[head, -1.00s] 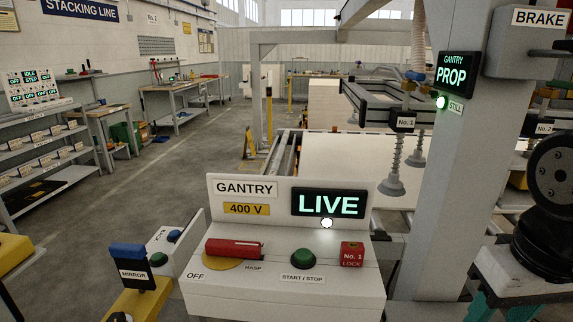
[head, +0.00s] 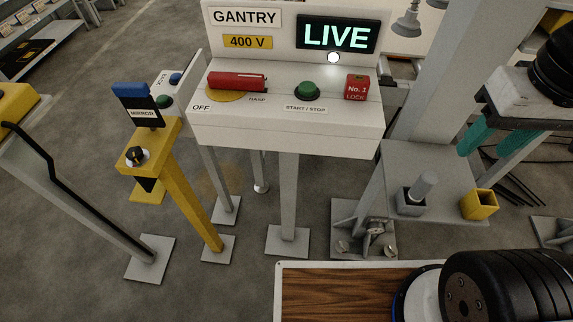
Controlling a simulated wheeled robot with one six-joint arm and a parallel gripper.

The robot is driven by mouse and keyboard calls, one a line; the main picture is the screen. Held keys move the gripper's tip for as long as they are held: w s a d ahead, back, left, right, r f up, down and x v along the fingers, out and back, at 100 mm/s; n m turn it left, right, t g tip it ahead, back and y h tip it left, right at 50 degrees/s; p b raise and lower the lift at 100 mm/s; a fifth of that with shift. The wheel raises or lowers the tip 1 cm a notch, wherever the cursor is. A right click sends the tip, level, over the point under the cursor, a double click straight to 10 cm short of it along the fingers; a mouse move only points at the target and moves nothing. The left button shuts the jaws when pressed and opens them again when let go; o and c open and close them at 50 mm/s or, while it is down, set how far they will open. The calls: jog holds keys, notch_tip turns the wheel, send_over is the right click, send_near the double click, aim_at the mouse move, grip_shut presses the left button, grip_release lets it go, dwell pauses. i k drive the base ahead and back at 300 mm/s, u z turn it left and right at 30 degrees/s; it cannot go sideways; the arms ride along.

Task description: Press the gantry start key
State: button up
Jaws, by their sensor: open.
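The gantry start key is a green round button (head: 307,90) labelled START/STOP on the sloped top of the white gantry console (head: 290,135). The console's display (head: 338,36) reads LIVE, with a lit white lamp below it. A red handle (head: 237,82) lies across a yellow disc beside OFF and HASP labels. A red lock block (head: 356,87) marked No. 1 sits right of the button. My gripper (head: 480,150), with teal fingers, is open at the right, well apart from the button. Nothing shows between its fingers.
A yellow post (head: 180,190) with a blue-topped MIRROR tag and a small box with green and blue buttons stand left of the console. A grey column (head: 430,70) and its base with a yellow square socket (head: 479,204) stand right. Open floor lies between the posts.

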aim_at(307, 88)
jog(key=z, duration=0.05)
jog(key=k, duration=0.5)
jog(key=u, duration=0.8)
jog(key=i, duration=0.55)
jog(key=z, duration=0.35)
